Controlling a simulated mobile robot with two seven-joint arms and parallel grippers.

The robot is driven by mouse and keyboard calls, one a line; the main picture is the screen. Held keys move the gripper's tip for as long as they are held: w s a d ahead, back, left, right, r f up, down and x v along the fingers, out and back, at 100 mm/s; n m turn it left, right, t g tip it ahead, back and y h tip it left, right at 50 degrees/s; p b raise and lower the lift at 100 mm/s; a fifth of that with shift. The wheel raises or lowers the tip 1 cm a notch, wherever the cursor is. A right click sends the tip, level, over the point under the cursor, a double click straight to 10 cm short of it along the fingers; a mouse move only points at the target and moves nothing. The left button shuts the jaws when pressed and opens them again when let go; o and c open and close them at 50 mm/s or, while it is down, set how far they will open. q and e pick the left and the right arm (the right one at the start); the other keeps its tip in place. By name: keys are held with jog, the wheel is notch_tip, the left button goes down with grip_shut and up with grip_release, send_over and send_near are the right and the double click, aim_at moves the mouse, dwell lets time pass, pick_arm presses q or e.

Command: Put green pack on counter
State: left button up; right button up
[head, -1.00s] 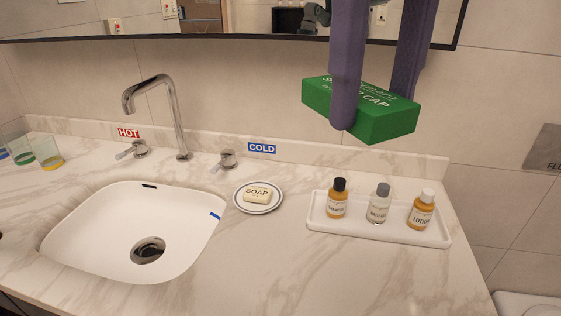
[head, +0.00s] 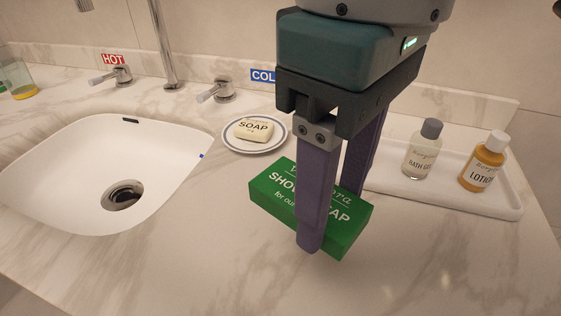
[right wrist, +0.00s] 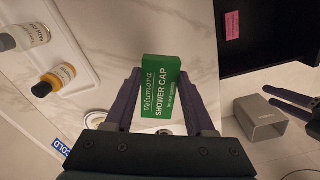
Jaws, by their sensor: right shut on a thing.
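The green pack (head: 272,200) is a flat box labelled shower cap. My right gripper (head: 328,215) is shut on it, with one finger in front of the pack and one behind. In the right wrist view the green pack (right wrist: 160,88) sits between the two purple fingers of my right gripper (right wrist: 168,100). The head view shows the pack low over the marble counter (head: 190,260), in front of the soap dish and tray. I cannot tell whether its underside touches the counter.
A sink (head: 60,190) lies to the left. A soap dish (head: 232,143) with soap stands behind the pack. A white tray (head: 440,192) with bottles is at the right. The counter in front of the pack is clear.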

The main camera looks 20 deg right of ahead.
aim_at(316, 285)
notch_tip(316, 285, down, 12)
jog(key=shift+r+b, duration=0.25)
jog(key=shift+b, duration=1)
jog(key=shift+r, duration=0.1)
jog(key=o, duration=1.3)
